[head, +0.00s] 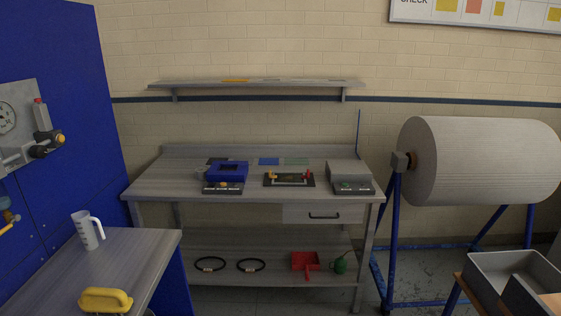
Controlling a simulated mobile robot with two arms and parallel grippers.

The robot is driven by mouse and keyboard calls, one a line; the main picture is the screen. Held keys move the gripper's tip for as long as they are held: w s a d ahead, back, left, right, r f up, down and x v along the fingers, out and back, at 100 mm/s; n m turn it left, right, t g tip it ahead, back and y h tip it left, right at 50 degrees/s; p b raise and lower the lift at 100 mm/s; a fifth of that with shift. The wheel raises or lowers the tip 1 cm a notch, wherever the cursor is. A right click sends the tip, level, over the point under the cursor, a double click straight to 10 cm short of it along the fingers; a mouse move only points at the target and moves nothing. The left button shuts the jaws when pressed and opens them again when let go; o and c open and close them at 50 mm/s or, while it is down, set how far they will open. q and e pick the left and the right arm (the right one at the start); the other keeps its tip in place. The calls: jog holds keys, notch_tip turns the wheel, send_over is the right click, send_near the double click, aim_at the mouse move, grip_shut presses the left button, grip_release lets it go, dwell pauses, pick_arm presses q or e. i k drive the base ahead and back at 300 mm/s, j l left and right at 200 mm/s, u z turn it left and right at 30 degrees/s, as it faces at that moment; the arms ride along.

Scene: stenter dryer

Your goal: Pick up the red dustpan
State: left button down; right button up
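The red dustpan (305,261) lies on the lower shelf of the grey workbench (150,187), right of centre, with its short handle pointing toward me over the shelf's front edge. Nothing covers it from this view. Neither of my grippers is in the head view.
On the lower shelf (190,268), two black rings (251,265) lie left of the dustpan and a green bottle-like item (340,263) stands close on its right. A drawer (323,214) hangs above. A side table (150,247) is front left; a large white roll (480,160) stands right.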

aim_at(300, 261)
jog(key=i, duration=1.1)
jog(key=i+j+z, duration=0.1)
jog(key=i, duration=0.95)
